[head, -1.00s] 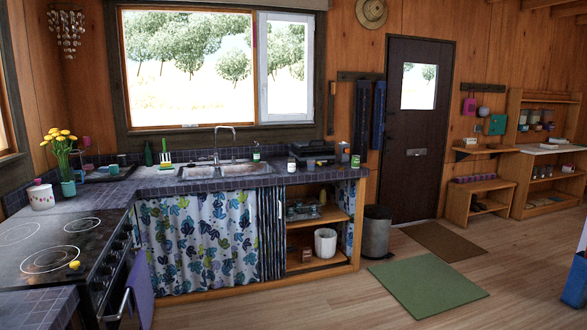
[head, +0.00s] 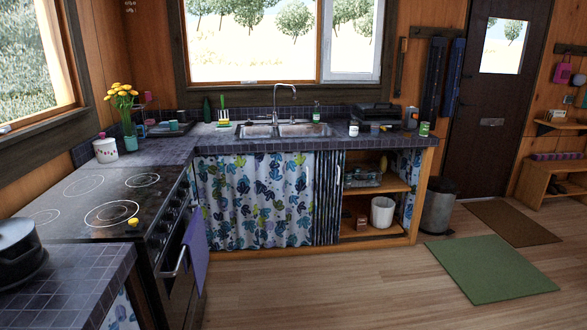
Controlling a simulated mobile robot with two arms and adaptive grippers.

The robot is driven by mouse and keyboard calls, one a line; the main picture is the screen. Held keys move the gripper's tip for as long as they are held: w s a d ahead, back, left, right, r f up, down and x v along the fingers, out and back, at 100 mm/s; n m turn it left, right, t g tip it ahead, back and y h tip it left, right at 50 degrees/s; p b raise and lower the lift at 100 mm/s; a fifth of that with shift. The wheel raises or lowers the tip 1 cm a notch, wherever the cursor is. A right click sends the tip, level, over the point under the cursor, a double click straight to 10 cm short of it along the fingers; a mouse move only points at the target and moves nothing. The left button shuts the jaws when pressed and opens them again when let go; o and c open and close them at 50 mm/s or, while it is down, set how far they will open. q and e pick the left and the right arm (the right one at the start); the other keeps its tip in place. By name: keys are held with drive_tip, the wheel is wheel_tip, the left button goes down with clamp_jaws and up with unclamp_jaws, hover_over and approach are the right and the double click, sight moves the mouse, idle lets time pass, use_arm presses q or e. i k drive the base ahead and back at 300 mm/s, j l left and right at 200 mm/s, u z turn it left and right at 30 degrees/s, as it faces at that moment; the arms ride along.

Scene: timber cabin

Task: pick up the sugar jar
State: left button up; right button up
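A white jar with small dark marks and a red knob on its lid (head: 105,150) stands on the counter behind the stove, near the left wall. It looks like the sugar jar, but no label is readable. A small white jar with a dark lid (head: 353,129) and a green can (head: 424,129) stand on the far counter, right of the sink. Neither of my grippers is in view.
The stove (head: 95,208) has a yellow object (head: 133,222) at its front edge. A black pot (head: 18,250) sits on the near tiled counter (head: 75,290). A flower vase (head: 129,130) stands behind the white jar.

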sight(354, 126)
drive_tip(key=i, duration=2.25)
drive_tip(key=j+u, duration=0.05)
drive_tip(key=j, duration=0.05)
